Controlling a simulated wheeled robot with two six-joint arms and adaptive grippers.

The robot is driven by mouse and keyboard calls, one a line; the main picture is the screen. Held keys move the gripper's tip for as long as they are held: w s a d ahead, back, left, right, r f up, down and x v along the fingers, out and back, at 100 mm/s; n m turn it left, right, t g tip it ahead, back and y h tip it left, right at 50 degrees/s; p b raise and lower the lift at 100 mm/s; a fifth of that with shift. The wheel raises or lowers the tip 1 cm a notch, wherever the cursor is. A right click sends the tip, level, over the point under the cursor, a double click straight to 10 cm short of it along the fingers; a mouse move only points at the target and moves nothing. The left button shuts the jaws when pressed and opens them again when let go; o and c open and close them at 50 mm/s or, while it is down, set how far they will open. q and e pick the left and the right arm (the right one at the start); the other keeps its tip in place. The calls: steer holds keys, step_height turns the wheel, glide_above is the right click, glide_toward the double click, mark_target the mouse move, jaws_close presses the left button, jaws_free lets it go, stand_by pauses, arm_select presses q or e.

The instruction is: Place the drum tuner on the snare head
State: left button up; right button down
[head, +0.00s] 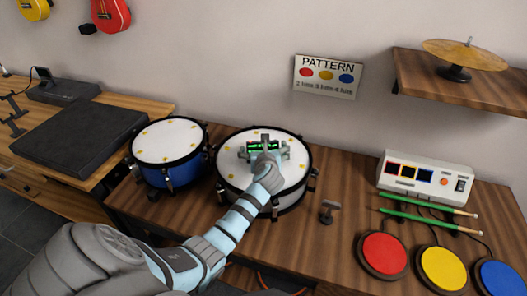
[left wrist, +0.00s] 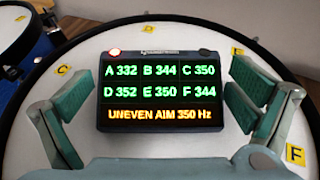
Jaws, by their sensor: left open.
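The drum tuner (left wrist: 158,90) is a dark box with a lit screen. It rests on the white snare head (left wrist: 150,160), near its middle, and the screen reads "UNEVEN AIM 350 Hz" below values for A to F. In the head view the tuner (head: 263,146) shows green text on the white drum (head: 235,172), partly hidden by my gripper. My left gripper (left wrist: 160,112) is open, with one finger on each side of the tuner and gaps between. It also shows over the drum in the head view (head: 264,150). My right gripper is not seen.
A blue drum (head: 168,145) stands to the left. Farther right are green drumsticks (head: 430,212), a white control box (head: 425,178) and red, yellow and blue pads (head: 385,253). A cymbal shelf (head: 450,80) juts out above.

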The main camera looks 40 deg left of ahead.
arm_select(q)
steer(key=p+v, duration=0.2)
steer(key=v, duration=1)
steer(key=shift+r+p, duration=0.25)
steer(key=shift+p, duration=0.05)
